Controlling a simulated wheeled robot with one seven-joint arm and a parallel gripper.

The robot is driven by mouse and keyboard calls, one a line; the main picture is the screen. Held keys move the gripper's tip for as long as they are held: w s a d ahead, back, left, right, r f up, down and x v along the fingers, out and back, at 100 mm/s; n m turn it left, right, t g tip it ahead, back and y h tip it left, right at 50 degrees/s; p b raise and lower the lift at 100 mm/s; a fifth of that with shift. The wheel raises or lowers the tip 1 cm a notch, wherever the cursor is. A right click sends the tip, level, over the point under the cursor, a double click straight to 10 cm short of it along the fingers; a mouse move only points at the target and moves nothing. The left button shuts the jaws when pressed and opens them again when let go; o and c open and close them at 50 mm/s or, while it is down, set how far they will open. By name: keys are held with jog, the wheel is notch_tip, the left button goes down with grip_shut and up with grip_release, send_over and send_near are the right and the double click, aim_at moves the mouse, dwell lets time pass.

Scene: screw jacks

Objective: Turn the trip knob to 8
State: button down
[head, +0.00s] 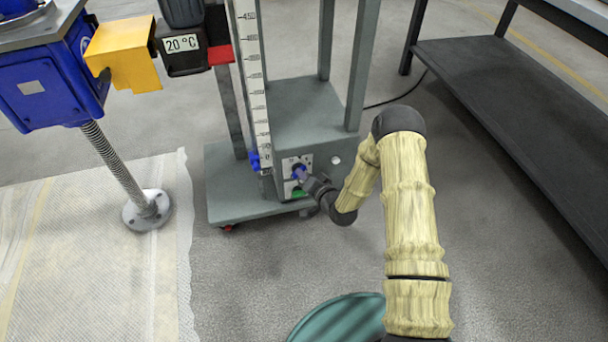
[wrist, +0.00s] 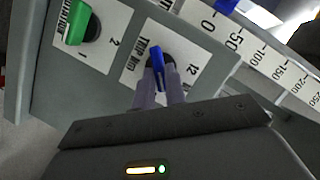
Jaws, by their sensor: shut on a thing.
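The trip knob (wrist: 156,56) is a blue bar knob on a white plate marked "TRIP Nm", with a dark round base. A "12" shows on the plate to the right of the knob's base; other marks are hidden or too small to read. My gripper (wrist: 160,78) is shut on the knob, one finger on each side of it. In the head view the blue knob (head: 298,172) sits on the front panel of the grey stand, and my gripper (head: 306,180) reaches it from the right.
A green knob (wrist: 77,24) on a plate marked 1 and 2 is beside the trip plate, and a scale strip (wrist: 270,65) on the other side. In the head view a blue jack (head: 50,85) stands left, a dark bench (head: 500,110) right. Floor in front is partly clear.

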jog(key=shift+f, duration=0.1)
dwell(0.3)
jog(key=c, duration=1.4)
grip_release()
jog(key=shift+c, duration=0.2)
jog(key=shift+s+d, duration=0.1)
jog(key=p+v, duration=0.6)
jog(key=v, duration=1.1)
jog(key=shift+d, duration=0.2)
jog(key=shift+p, duration=0.3)
